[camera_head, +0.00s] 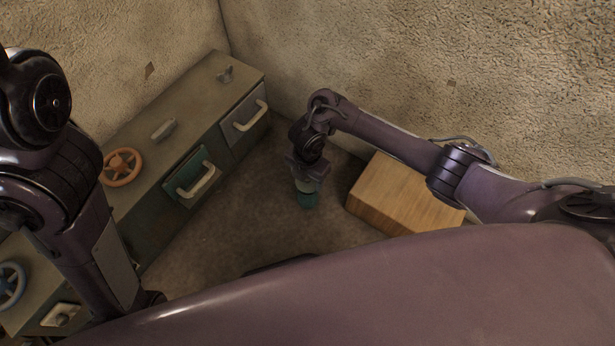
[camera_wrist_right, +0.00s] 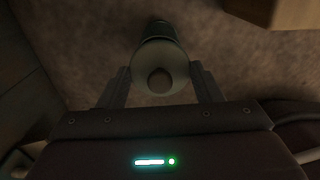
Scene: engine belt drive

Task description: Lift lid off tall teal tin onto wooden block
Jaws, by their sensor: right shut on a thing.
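The teal tin (camera_head: 308,200) stands on the floor in the middle of the head view, under my right gripper (camera_head: 306,180). In the right wrist view its body (camera_wrist_right: 157,28) extends beyond a pale round lid (camera_wrist_right: 160,62) with a round knob. My right gripper's fingers (camera_wrist_right: 160,78) are on either side of the lid, shut on it. I cannot tell whether the lid is seated on the tin or slightly raised. The wooden block (camera_head: 400,195) is to the right of the tin, with its top bare. My left arm shows at the left, but its gripper is out of sight.
A long grey cabinet (camera_head: 150,150) runs along the left wall, with a green drawer front (camera_head: 190,172), pale handles, an orange handwheel (camera_head: 122,167) and a blue handwheel (camera_head: 10,284). Rough walls close off the back and right. Bare floor lies between the cabinet and tin.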

